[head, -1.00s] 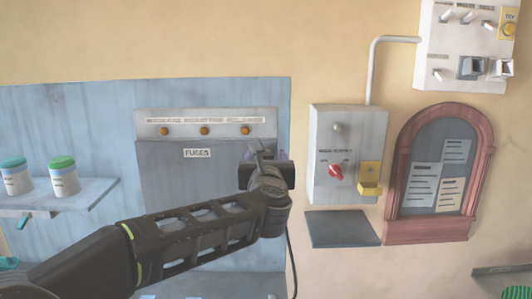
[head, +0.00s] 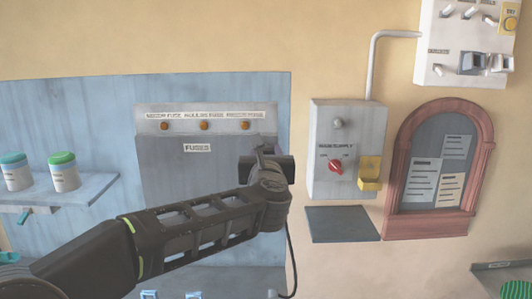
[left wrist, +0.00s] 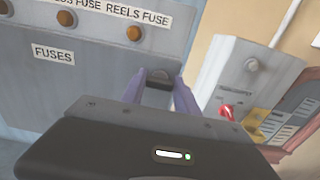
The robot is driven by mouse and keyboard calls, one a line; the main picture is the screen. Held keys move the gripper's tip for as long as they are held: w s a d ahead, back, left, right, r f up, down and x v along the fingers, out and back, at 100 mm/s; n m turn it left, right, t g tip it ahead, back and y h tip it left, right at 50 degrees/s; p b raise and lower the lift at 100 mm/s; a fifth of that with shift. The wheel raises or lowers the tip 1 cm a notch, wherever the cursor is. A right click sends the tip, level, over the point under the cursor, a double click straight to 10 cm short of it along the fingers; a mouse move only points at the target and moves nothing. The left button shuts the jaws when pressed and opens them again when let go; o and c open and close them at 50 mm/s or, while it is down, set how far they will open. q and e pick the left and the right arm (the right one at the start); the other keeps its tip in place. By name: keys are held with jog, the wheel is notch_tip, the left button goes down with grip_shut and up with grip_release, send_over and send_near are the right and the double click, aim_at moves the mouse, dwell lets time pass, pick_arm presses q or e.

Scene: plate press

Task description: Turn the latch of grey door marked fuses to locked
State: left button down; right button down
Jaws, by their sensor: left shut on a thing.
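The grey fuse door (head: 185,172), with a white FUSES label, is set in the blue panel; it also shows in the left wrist view (left wrist: 60,85). My left gripper (head: 262,148) is at the door's right edge. In the left wrist view my left gripper (left wrist: 165,82) has its two purple fingers on either side of a small dark latch (left wrist: 163,76), shut on it. The hand hides part of the latch, and I cannot read its exact angle or any lock mark. My right gripper is not in view.
Above the door is a grey strip with orange lamps (head: 204,126). To the right are a supply box (head: 348,125) with a red knob and yellow piece, a dark ledge (head: 342,224) and an arched notice board (head: 440,170). A shelf (head: 85,190) with jars is at left.

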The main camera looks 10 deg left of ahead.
pick_arm(q)
jog(key=shift+m, duration=0.4)
jog(key=m, duration=0.2)
jog(key=shift+d+m, duration=0.1)
jog(key=shift+m, duration=0.2)
jog(key=m, duration=0.4)
jog(key=shift+m, duration=0.3)
jog(key=m+p, duration=0.1)
jog(key=m, duration=0.4)
jog(key=shift+d+p, duration=0.1)
jog(key=shift+p, duration=0.3)
jog(key=shift+f+m+p, duration=0.2)
jog(key=shift+m+p, duration=0.65)
jog(key=shift+m, duration=1.65)
jog(key=c, duration=0.9)
grip_release()
